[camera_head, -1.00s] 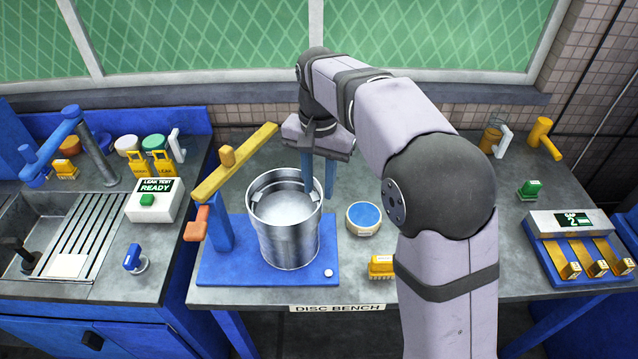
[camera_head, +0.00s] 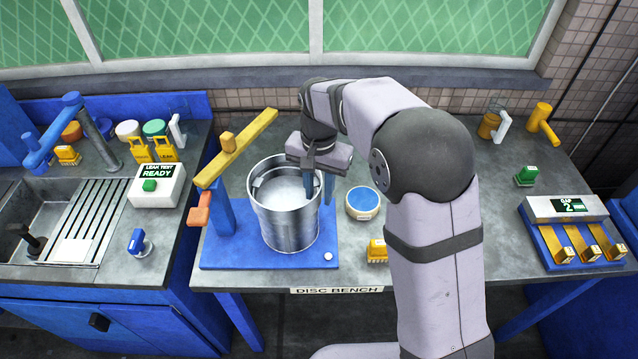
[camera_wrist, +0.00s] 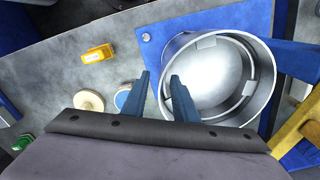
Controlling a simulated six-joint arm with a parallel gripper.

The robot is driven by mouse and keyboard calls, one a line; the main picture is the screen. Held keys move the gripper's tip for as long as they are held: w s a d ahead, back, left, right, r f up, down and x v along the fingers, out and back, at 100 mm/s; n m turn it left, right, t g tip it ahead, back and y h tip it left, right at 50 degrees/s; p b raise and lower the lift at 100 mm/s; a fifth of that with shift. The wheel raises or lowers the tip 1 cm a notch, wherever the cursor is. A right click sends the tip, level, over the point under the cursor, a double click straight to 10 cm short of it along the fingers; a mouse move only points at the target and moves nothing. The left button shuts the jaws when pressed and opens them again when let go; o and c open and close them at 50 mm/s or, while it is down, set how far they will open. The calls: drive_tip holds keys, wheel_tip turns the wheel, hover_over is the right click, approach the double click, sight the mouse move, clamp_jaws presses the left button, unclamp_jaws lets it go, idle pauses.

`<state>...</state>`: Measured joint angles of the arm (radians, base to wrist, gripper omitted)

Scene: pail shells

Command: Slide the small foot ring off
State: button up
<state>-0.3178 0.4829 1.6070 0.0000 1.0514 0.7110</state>
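A shiny metal pail (camera_head: 290,228) stands upright and open on a blue base plate (camera_head: 222,256). In the wrist view the pail (camera_wrist: 258,95) shows its pale inside floor and small tabs on the inner wall. My gripper (camera_head: 320,196) is open at the pail's right rim. In the wrist view my gripper (camera_wrist: 160,76) has one blue finger outside the wall and one over the opening, with a gap on both sides of the wall. I cannot pick out a small foot ring with certainty; the pail's underside is hidden.
A blue-topped round tub (camera_head: 362,203) and a yellow block (camera_head: 377,251) stand right of the pail. A beige disc (camera_wrist: 88,100) shows in the wrist view. A yellow lever (camera_head: 236,148) on a blue post rises close left of the pail.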

clamp_jaws()
drive_tip(key=shift+r, duration=0.1)
drive_tip(key=shift+r+p, duration=2.1)
drive_tip(key=shift+r, duration=0.1)
